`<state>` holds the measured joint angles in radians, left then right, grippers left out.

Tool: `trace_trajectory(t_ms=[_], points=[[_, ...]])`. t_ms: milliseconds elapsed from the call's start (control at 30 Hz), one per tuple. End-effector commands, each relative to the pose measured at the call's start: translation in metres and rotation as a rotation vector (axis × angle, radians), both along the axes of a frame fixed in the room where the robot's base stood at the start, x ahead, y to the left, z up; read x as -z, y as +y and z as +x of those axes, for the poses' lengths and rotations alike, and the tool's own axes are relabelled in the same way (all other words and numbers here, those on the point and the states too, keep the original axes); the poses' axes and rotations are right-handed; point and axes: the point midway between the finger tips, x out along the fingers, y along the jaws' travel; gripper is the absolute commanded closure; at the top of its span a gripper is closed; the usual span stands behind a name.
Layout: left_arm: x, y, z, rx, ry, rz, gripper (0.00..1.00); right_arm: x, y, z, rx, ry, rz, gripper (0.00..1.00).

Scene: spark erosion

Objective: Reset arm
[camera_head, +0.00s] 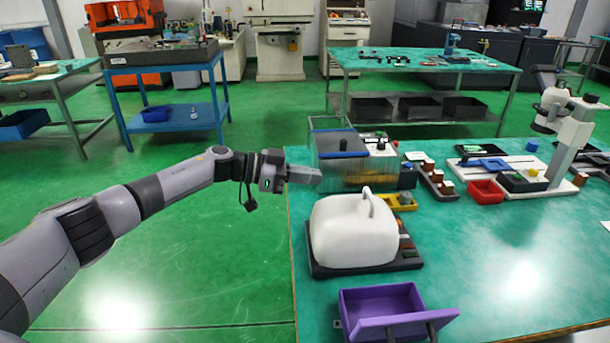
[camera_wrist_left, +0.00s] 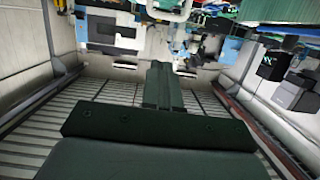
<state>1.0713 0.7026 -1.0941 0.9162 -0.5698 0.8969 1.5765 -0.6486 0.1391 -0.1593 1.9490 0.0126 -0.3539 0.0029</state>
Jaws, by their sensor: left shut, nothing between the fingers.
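My left arm comes in from the left in the head view and stretches out over the green floor. Its gripper (camera_head: 316,177) points right, beside the left edge of the green bench, in front of a clear-sided box-like device. The fingers are shut together with nothing between them. In the left wrist view the closed dark fingers (camera_wrist_left: 163,85) stick out in the middle, with the room tilted behind them. No object is seen held. My right gripper cannot be made out in either view.
The green bench (camera_head: 480,285) holds a white rounded cover (camera_head: 352,232), a purple bin (camera_head: 378,303), a red bin (camera_head: 486,191) and a white microscope-like stand (camera_head: 570,135). The clear-sided device (camera_head: 340,150) is close to my left gripper. The floor (camera_head: 215,240) left of the bench is free.

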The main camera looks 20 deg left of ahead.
Motion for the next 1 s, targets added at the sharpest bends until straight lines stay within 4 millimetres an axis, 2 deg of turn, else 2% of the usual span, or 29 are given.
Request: trace_trajectory(t_ms=[200,333,467,533,600,700,867,1000], points=[[-0.001,0.007,-0.004,0.001,0.000,0.000,1.00,0.001,0.000,0.000,0.000,0.001,0.000,0.57],[0.003,-0.001,-0.005,-0.003,-0.011,-0.009,1.00,0.001,0.000,0.000,0.000,0.001,0.000,0.57],[0.016,-0.033,-0.008,-0.035,-0.065,-0.052,1.00,0.001,0.000,0.000,-0.001,0.001,-0.001,0.57],[0.025,-0.057,-0.012,-0.076,-0.104,-0.086,1.00,0.001,0.000,0.000,-0.001,0.001,-0.001,0.57],[0.034,-0.079,-0.019,-0.135,-0.137,-0.120,1.00,0.001,0.000,0.000,-0.001,0.001,-0.001,0.57],[0.044,-0.101,-0.029,-0.240,-0.165,-0.152,1.00,0.001,0.000,0.000,-0.001,0.001,-0.001,0.57],[0.063,-0.119,-0.052,-0.432,-0.151,-0.163,1.00,0.001,0.000,0.000,-0.001,0.001,-0.001,0.57],[0.082,-0.117,-0.078,-0.603,-0.080,-0.123,1.00,0.001,0.000,0.000,-0.001,0.001,-0.001,0.57]])
